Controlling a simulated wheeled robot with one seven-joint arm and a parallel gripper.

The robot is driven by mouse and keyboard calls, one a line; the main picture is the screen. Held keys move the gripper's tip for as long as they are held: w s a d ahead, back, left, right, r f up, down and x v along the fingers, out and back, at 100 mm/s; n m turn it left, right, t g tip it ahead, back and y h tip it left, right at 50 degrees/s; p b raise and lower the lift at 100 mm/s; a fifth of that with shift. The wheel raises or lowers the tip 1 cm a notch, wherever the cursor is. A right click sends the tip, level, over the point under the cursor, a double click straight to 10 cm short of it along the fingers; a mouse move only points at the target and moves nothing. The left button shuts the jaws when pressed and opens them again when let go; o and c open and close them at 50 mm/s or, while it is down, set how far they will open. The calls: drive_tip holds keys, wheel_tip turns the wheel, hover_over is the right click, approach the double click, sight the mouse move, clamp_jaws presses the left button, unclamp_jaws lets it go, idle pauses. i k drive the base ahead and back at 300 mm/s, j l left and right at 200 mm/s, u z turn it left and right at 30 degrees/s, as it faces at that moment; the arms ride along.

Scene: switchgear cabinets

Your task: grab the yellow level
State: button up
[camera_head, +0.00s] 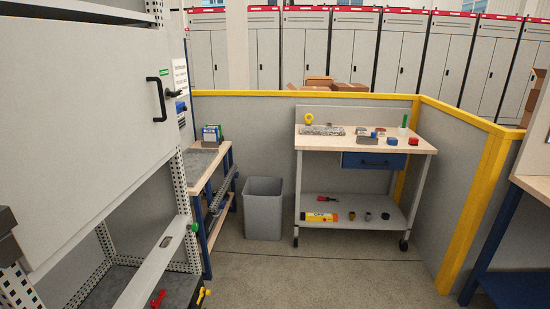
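A long yellow object (320,217) with a reddish end and dark marking lies on the lower shelf (347,204) of the wheeled workbench. It may be the yellow level, but it is too small to be sure. A smaller yellow handle-like piece (203,294) shows at the bottom left by the open cabinet. An upright yellow item (309,118) is on the workbench top. My gripper is not in view.
The workbench top (420,146) holds several small items. A grey bin (264,208) stands left of the workbench. The large cabinet (90,120) fills the left side, and a yellow-edged partition (455,170) closes the right. The floor (330,275) in front is clear.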

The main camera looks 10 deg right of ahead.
sight(305, 217)
drive_tip(key=i+l+z, duration=0.3)
drive_tip(key=i, duration=0.6)
drive_tip(key=i+z, duration=0.3)
drive_tip(key=i, duration=0.65)
drive_tip(key=i+u, duration=0.1)
drive_tip(key=i, duration=0.35)
drive_tip(key=i+l+u, duration=0.15)
drive_tip(key=i, duration=0.35)
drive_tip(key=i+l+u, duration=0.1)
drive_tip(key=i, duration=0.35)
drive_tip(key=i+l+u, duration=0.15)
drive_tip(key=i, duration=0.3)
drive_tip(key=i+l+u, duration=0.15)
drive_tip(key=i, duration=0.2)
drive_tip(key=i+l+u, duration=0.2)
drive_tip(key=i+l, duration=0.05)
drive_tip(key=i, duration=0.05)
